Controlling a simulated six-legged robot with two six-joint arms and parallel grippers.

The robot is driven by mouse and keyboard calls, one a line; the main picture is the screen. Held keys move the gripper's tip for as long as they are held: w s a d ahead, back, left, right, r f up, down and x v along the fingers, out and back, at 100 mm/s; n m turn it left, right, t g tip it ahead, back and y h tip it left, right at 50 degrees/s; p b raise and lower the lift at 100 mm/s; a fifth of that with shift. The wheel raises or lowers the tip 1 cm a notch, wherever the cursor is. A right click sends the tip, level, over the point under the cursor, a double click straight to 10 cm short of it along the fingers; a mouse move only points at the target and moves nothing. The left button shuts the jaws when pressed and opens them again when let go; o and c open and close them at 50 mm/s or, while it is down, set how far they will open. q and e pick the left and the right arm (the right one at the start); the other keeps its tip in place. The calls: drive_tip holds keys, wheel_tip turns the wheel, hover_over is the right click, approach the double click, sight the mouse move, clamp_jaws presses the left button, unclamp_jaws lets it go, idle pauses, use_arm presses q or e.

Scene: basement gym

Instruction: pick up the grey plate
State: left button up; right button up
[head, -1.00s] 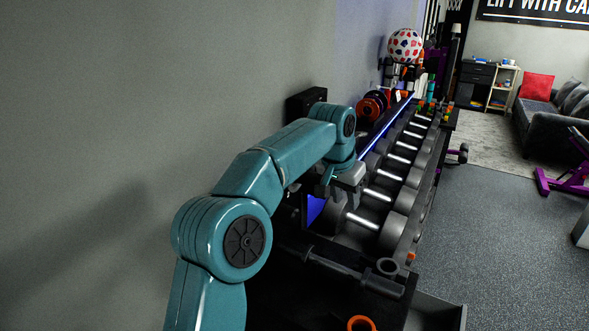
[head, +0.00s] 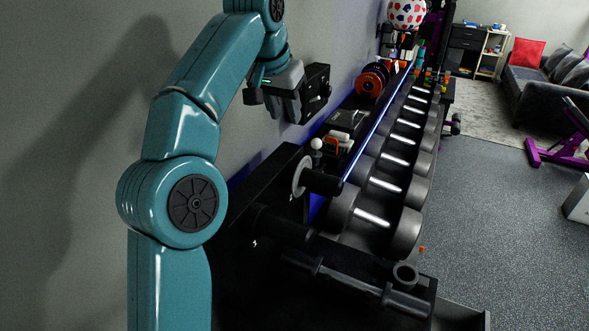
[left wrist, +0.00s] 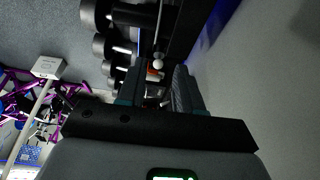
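A thin grey disc, which looks like the grey plate (head: 299,177), stands upright on a black peg of the rack in the head view. I see it nearly edge-on. My left gripper (head: 264,101) is above and to the left of it, near the wall, apart from it. In the left wrist view my left gripper (left wrist: 158,88) shows two fingers spread with a gap and nothing held between them. I cannot pick out the plate clearly in that view. My right gripper is in neither view.
A black rack with a row of dumbbells (head: 390,187) runs along the wall. A white knob (head: 316,143) and a small orange-and-white item (head: 335,144) are just behind the plate. A black box (head: 316,86) is on the wall beside my gripper. Open floor (head: 490,220) lies to the right.

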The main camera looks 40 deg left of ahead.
use_arm(q)
drive_tip(key=w+d+f, duration=0.1)
drive_tip(key=b, duration=0.3)
approach(303, 159)
drive_tip(key=x, duration=0.5)
drive_tip(key=shift+s+a+p, duration=0.15)
drive_tip(key=shift+s+p, duration=0.15)
drive_tip(key=shift+s, duration=0.05)
drive_tip(key=w+f, duration=0.2)
drive_tip(key=shift+w+f, duration=0.1)
drive_tip(key=shift+f, duration=0.3)
drive_tip(key=shift+s+r, duration=0.15)
drive_tip(key=shift+s, duration=0.35)
drive_tip(key=shift+a, duration=0.1)
drive_tip(key=c, duration=0.4)
drive_tip(key=shift+w, duration=0.2)
clamp_jaws()
drive_tip(key=shift+w, duration=0.1)
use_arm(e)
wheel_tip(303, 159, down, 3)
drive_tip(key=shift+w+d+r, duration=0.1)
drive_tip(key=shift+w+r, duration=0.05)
